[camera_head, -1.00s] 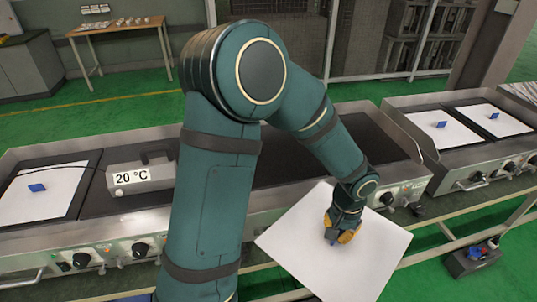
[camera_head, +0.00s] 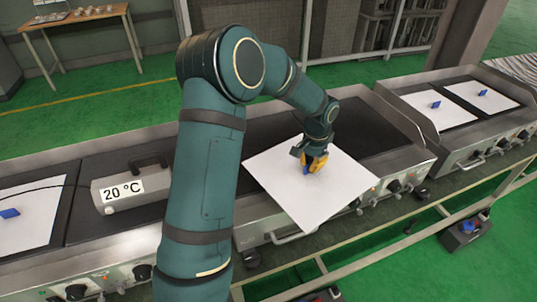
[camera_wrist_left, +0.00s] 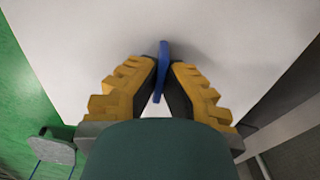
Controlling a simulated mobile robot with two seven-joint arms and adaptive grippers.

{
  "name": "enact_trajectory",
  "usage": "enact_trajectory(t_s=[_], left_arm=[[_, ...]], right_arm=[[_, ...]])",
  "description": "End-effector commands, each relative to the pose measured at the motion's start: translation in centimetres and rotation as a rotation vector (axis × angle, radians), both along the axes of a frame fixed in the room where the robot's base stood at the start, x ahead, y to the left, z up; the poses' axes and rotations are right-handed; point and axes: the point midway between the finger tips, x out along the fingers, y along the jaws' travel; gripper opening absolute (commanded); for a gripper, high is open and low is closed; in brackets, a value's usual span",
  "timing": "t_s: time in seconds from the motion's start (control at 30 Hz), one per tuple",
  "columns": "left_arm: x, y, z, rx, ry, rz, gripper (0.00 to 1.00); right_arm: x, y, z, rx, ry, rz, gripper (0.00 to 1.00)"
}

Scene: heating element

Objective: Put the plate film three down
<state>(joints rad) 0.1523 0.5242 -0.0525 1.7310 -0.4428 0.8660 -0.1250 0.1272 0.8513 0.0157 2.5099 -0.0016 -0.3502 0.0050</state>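The held plate film (camera_head: 283,190) is a white square sheet with a blue grip tab (camera_wrist_left: 162,62). My left gripper (camera_head: 312,167) is shut on this tab; the wrist view shows both yellow fingers (camera_wrist_left: 161,88) against it. The film is tilted in the picture and covers part of the griddle's front edge; I cannot tell whether it touches. Three other white films with blue tabs lie on dark hot plates: one at far left (camera_head: 32,232), two at right (camera_head: 437,118) (camera_head: 497,93). My right gripper is not in view.
A dark bare griddle surface (camera_head: 378,125) lies behind and right of the held film. A grey box reading 20 °C (camera_head: 122,192) stands on the left griddle. Knobs and a handle line the steel front, with a rail (camera_head: 430,212) before it.

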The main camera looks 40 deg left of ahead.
Motion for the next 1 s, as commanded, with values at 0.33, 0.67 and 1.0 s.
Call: enact_trajectory(t_s=[0.33, 0.67, 1.0], left_arm=[[2.7, 17.0, 0.0, -0.014, 0.003, -0.202, 0.0], [2.2, 20.8, -1.2, -0.021, 0.002, -0.264, 0.0], [2.3, 20.7, -5.4, -0.02, 0.001, -0.264, 0.0]], right_arm=[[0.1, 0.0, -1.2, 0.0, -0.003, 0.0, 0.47], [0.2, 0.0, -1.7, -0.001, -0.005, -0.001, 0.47], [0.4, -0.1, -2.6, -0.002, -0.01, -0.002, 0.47]])
